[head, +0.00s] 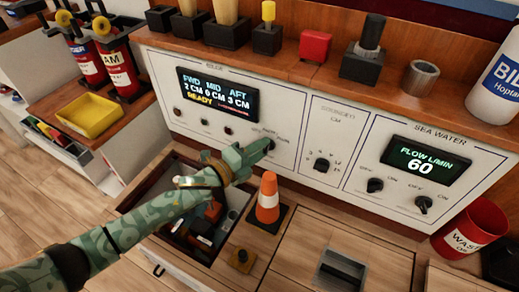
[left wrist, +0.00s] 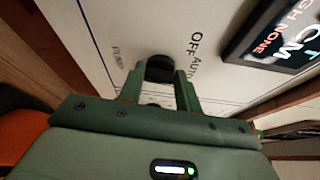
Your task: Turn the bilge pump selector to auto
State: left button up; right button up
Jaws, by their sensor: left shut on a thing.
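The bilge pump selector (left wrist: 160,68) is a dark knob on the white bilge panel (head: 190,137). My left gripper (head: 257,147) reaches it from the left and is shut on it, with a green finger on each side in the left wrist view (left wrist: 160,82). The printed words OFF, AUTO and PUMP show around the knob in that view. The fingers hide much of the knob, and I cannot tell which word it points to. The bilge display (head: 217,95) reads FWD 2 CM, MID 0 CM, AFT 3 CM and READY. My right gripper is not in view.
An orange and white cone (head: 268,200) stands on the counter just below my left gripper. An open drawer (head: 166,245) with loose items lies under my left arm. Other knobs (head: 321,165) and the sea water display (head: 425,160) are to the right.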

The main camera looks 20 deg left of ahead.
pick_arm(q)
jog(key=shift+f+n, duration=0.15)
jog(key=shift+n, duration=0.35)
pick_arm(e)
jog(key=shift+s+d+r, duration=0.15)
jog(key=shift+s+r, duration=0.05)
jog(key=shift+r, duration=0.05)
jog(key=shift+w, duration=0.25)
pick_arm(q)
jog(key=o, duration=1)
jog(key=shift+c, duration=0.2)
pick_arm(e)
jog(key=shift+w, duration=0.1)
